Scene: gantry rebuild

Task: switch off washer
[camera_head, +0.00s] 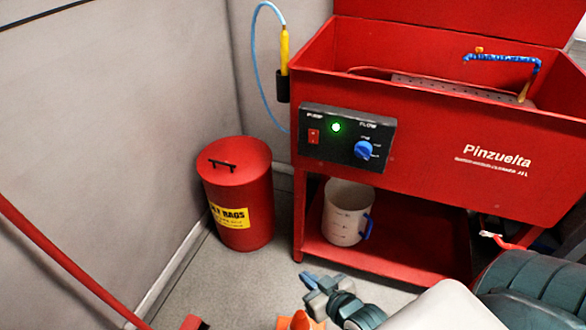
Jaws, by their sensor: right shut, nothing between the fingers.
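The red parts washer (430,135) fills the right side of the view. Its black control panel (340,160) is on the front at the left. A red rocker switch (313,136) sits at the panel's left, the green lamp (336,127) beside it is lit, and a blue flow knob (363,150) is at the right. My right gripper (306,281) is low at the bottom centre, in front of the washer's lower shelf, shut and empty. It is well below the panel and touches nothing I can see. My left gripper is out of view.
A red rag bin (237,195) stands left of the washer. A white jug (346,212) stands on the lower shelf. An orange object (299,321) is cut off below my right gripper. A red bar (70,262) crosses the lower left. The floor before the bin is clear.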

